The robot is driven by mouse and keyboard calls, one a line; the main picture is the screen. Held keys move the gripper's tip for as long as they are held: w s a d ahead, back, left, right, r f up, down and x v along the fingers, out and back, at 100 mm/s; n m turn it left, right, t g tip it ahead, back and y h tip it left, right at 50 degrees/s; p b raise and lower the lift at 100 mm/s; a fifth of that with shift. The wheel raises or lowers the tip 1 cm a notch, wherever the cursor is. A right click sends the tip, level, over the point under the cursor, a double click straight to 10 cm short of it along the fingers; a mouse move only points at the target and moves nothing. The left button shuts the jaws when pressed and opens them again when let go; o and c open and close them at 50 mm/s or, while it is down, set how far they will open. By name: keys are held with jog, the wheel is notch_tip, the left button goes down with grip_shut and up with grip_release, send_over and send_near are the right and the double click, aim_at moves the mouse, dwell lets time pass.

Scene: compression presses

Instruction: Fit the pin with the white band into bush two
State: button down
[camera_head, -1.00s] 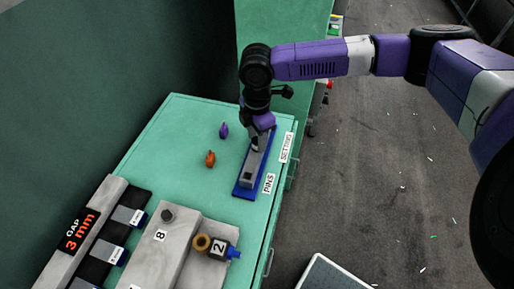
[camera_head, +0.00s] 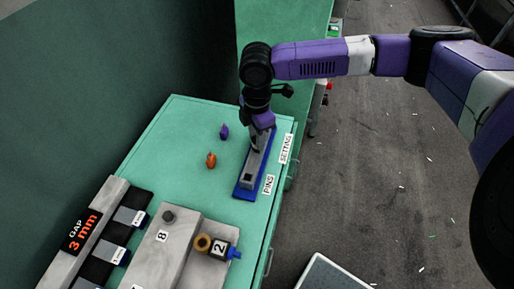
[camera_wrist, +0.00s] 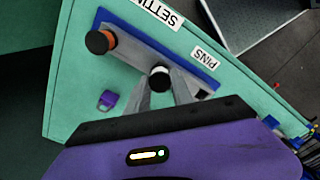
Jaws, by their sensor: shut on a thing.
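The pin with the white band (camera_wrist: 160,79) shows in the wrist view as a dark round top with a white ring. It stands between the fingertips of my gripper (camera_wrist: 160,90), which is shut on it, over the grey pin block on its blue base (camera_wrist: 190,62). In the head view my gripper (camera_head: 254,148) is low at this block, and the pin is hidden there. Bush two, a bronze ring (camera_head: 203,243) beside a dark block marked 2 (camera_head: 219,247), sits on the grey fixture at the bottom, well away from my gripper.
A pin with an orange band (camera_wrist: 100,41) stands at the other end of the pin block. An orange piece (camera_head: 210,160) and a purple piece (camera_head: 224,131) lie on the green bench. A fixture marked 8 (camera_head: 162,236) and a gap display (camera_head: 80,231) stand at lower left.

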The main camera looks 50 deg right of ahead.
jog(key=shift+r+p, duration=1.55)
jog(key=shift+r, duration=0.2)
jog(key=shift+r+p, duration=1.8)
jog(key=shift+r, duration=0.15)
jog(key=shift+s, duration=0.1)
